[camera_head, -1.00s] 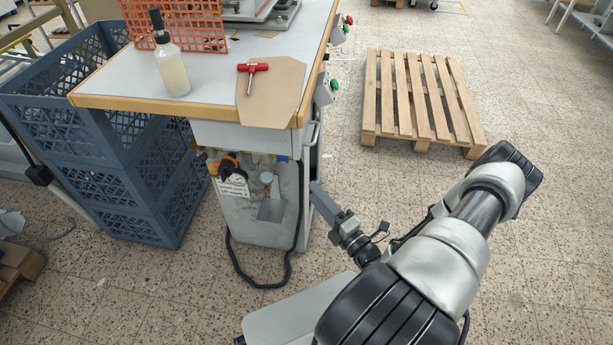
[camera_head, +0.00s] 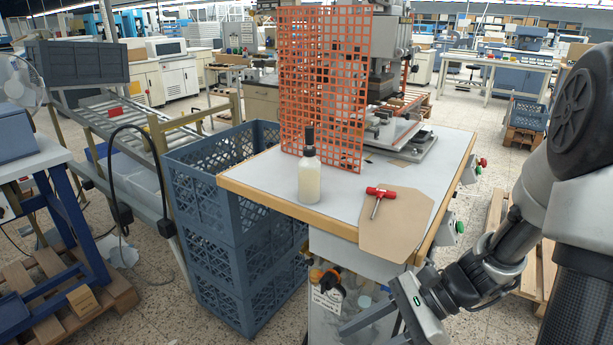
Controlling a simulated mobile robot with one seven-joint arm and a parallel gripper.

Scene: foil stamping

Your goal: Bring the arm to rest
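My arm comes in at the right edge and is folded low. Its end, my gripper (camera_head: 372,324), hangs beside the front right of the workbench (camera_head: 268,203), below the level of its top. Grey finger parts point left and down, partly cut off by the bottom edge. I see nothing held, but the gap between the fingers is not clear. A brown sheet (camera_head: 398,228) lies on the bench's front right corner, with a red-handled tool (camera_head: 381,192) on it.
A bottle (camera_head: 309,181) stands near the bench's front edge, before an orange mesh guard (camera_head: 325,85) and a press (camera_head: 388,45). Stacked blue crates (camera_head: 235,262) stand left of the bench. A pallet (camera_head: 546,268) lies behind my arm. A conveyor (camera_head: 130,128) is at left.

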